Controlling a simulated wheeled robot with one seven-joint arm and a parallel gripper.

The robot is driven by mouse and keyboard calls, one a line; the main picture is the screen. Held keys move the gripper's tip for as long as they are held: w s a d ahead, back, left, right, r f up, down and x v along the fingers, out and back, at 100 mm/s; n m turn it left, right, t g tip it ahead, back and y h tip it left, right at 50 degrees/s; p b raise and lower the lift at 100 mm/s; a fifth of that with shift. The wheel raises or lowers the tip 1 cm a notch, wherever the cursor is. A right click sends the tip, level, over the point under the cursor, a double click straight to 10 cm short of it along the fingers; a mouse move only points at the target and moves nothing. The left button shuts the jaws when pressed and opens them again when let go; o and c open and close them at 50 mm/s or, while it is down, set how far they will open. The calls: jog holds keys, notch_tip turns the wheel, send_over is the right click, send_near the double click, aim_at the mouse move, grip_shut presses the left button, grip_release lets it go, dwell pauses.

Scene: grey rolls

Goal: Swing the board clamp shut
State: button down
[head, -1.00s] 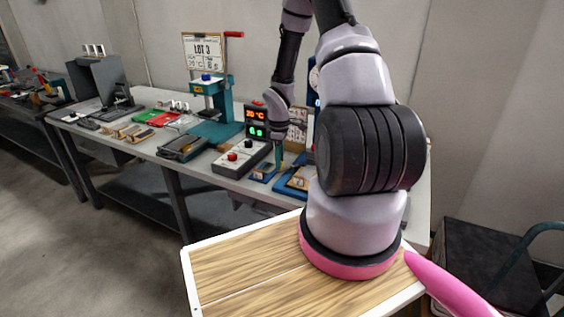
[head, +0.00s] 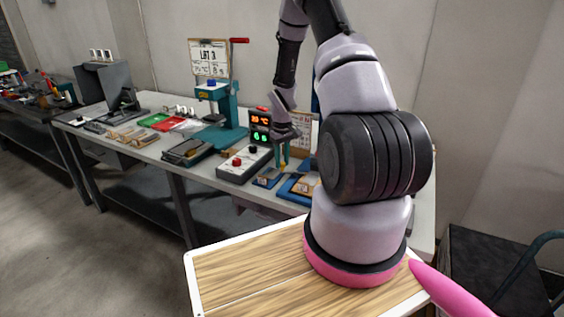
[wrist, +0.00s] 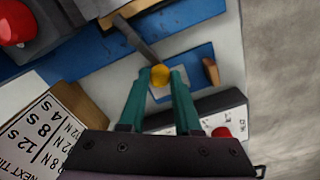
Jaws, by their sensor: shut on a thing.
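The board clamp's dark lever (wrist: 137,42) ends in a yellow knob (wrist: 160,75). My gripper (wrist: 160,80) has its teal fingers closed around this knob. The lever runs from the knob up and left in the wrist view, over a long blue base (wrist: 95,58). In the head view my gripper (head: 282,160) is low over the bench, and the small yellow knob (head: 283,168) shows at its fingertips. The blue base (head: 292,192) lies just right of it, partly hidden by my arm. Whether the lever presses on the board is unclear.
A small blue plate (head: 267,178) with a wooden piece lies close by. A grey control box (head: 243,163) with a red button stands to its left, with a lit display (head: 260,128) behind. A printed sign (wrist: 50,125) is close beside my fingers. A teal press (head: 220,110) stands further left.

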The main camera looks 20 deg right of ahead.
jog(key=shift+w, duration=0.1)
dwell(0.4)
jog(key=c, duration=0.6)
grip_release()
jog(key=shift+r, duration=0.15)
notch_tip(320, 180, up, 10)
jog(key=shift+r, duration=0.25)
jog(key=shift+r, duration=0.1)
